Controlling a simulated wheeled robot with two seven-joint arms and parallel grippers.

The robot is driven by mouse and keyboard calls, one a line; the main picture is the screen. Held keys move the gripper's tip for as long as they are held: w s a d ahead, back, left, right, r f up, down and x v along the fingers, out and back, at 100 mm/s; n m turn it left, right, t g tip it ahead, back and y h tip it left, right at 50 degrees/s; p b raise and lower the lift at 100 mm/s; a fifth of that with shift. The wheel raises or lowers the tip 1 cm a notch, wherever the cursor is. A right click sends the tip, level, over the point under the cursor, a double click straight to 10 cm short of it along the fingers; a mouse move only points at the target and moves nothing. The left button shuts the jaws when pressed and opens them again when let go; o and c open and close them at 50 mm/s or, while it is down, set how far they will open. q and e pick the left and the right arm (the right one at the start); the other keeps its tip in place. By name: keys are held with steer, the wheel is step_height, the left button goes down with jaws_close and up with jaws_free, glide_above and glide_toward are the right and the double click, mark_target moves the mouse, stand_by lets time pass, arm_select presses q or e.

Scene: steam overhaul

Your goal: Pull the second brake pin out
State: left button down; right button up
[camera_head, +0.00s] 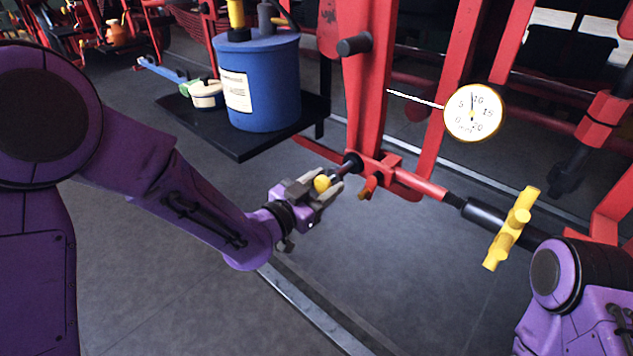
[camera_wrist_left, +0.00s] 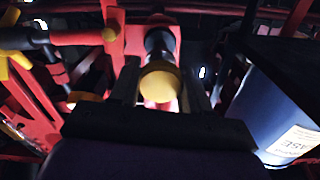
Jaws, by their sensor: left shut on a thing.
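The brake pin shows as a round yellow knob (camera_head: 322,184) at the near end of a dark shaft. The shaft points to a dark collar on the red bracket (camera_head: 378,165); how deep it sits I cannot tell. My left gripper (camera_head: 331,190) is shut on the pin, with one finger on each side of the knob. In the left wrist view the knob (camera_wrist_left: 160,82) sits between the two dark fingers, in front of the red frame (camera_wrist_left: 114,40). My right arm shows at the lower right, but its gripper is out of view.
A blue drum (camera_head: 268,85) and a small pot (camera_head: 207,95) stand on a dark shelf (camera_head: 245,147) just behind my left gripper. A white dial gauge (camera_head: 474,112) and a yellow crossbar handle (camera_head: 512,228) are to the right. The floor below is clear apart from a rail.

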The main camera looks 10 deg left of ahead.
arm_select(q)
steer(key=c, duration=0.7)
jaws_free()
steer(key=shift+o, duration=0.9)
steer(key=shift+s+a, duration=0.1)
steer(key=shift+s, duration=0.05)
steer(key=shift+s+a, duration=0.15)
steer(key=shift+s, duration=0.2)
steer(key=p+v, duration=0.8)
steer(key=v, duration=0.2)
steer(key=shift+p, duration=0.3)
